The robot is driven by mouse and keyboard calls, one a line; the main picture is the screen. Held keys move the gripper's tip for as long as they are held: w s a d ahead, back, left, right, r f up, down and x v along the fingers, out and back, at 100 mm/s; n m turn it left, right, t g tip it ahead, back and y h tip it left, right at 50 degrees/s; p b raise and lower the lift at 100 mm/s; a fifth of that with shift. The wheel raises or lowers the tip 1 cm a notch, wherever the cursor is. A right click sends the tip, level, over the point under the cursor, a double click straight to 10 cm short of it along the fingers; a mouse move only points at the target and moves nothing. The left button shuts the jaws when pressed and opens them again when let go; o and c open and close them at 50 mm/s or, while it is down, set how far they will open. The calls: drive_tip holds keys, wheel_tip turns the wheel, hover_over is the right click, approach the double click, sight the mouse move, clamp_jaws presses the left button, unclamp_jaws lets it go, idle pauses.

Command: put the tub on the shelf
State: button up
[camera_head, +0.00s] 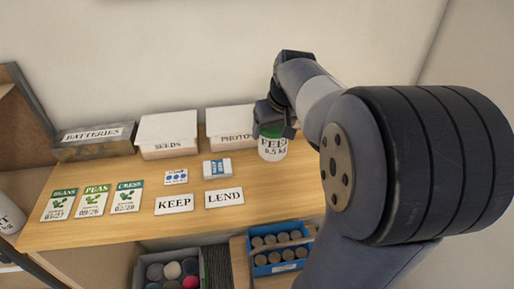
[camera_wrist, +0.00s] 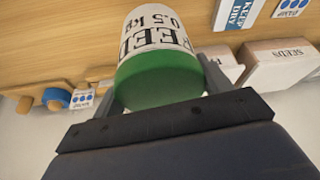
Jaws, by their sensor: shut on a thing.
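The tub (camera_head: 272,149) is white with a green lid and the black words FEED 0.5 kg. In the wrist view the tub (camera_wrist: 158,38) sits between the two fingers (camera_wrist: 163,88), inverted in the picture. Which surface is the shelf is not clear; a wooden side unit (camera_head: 27,115) shows at the far left.
The wooden top (camera_head: 110,225) holds BATTERIES (camera_head: 92,142), SEEDS (camera_head: 168,135) and PHOTOS (camera_head: 228,128) boxes, several seed packets (camera_head: 97,200), a small white-blue box (camera_head: 217,169), and KEEP (camera_head: 174,204) and LEND (camera_head: 224,198) cards. Below are a grey bin (camera_head: 139,276) and blue crate (camera_head: 262,270).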

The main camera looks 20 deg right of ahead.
sight(272, 149)
drive_tip(key=shift+f, duration=3.4)
drive_tip(key=shift+f+b, duration=0.15)
drive_tip(key=shift+b, duration=0.15)
drive_tip(key=o, duration=1.3)
drive_tip(key=shift+o, duration=0.2)
